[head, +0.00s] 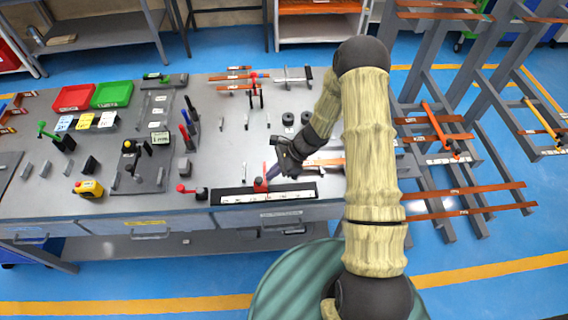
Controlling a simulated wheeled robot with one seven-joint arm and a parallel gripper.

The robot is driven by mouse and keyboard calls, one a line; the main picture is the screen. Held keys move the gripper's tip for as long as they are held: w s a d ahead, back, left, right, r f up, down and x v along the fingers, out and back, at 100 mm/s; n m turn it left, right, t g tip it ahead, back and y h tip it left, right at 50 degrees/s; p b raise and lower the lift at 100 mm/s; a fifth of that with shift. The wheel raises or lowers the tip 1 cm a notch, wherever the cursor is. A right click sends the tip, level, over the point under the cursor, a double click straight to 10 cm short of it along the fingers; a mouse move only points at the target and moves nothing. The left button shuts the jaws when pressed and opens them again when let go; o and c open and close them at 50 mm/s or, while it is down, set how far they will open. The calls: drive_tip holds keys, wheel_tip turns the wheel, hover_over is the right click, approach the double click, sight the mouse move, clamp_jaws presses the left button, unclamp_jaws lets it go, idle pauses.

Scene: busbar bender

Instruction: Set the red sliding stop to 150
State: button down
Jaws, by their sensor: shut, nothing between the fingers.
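The red sliding stop (260,185) stands on a dark-edged ruler bar with a white scale (232,197) along the front edge of the bench. The scale's numbers are too small to read, so I cannot tell the stop's setting. My gripper (273,176) is shut and empty. Its fingertips are just right of the stop, pointing down and left; I cannot tell whether they touch it. My arm comes in from the right and hides part of the bench behind it.
A red-knobbed lever (191,190) sits left of the ruler. A yellow device (88,188), a red bin (74,98) and a green bin (111,95) are further left. Copper bars (325,162) lie right of my gripper. Racks with copper bars (470,190) stand at right.

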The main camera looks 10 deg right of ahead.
drive_tip(key=shift+a+f, duration=0.1)
drive_tip(key=shift+a, duration=0.2)
drive_tip(key=shift+a+f, duration=0.1)
drive_tip(key=shift+a, duration=0.05)
drive_tip(key=shift+s+a+b, duration=0.15)
drive_tip(key=shift+a+b, duration=0.1)
drive_tip(key=shift+b, duration=0.3)
drive_tip(key=shift+d, duration=0.4)
drive_tip(key=d+f+b+v, duration=0.1)
drive_tip(key=b+v, duration=0.1)
drive_tip(key=v, duration=1)
drive_tip(key=shift+w+d+r, duration=0.15)
drive_tip(key=shift+w+d, duration=0.05)
drive_tip(key=shift+d, duration=0.2)
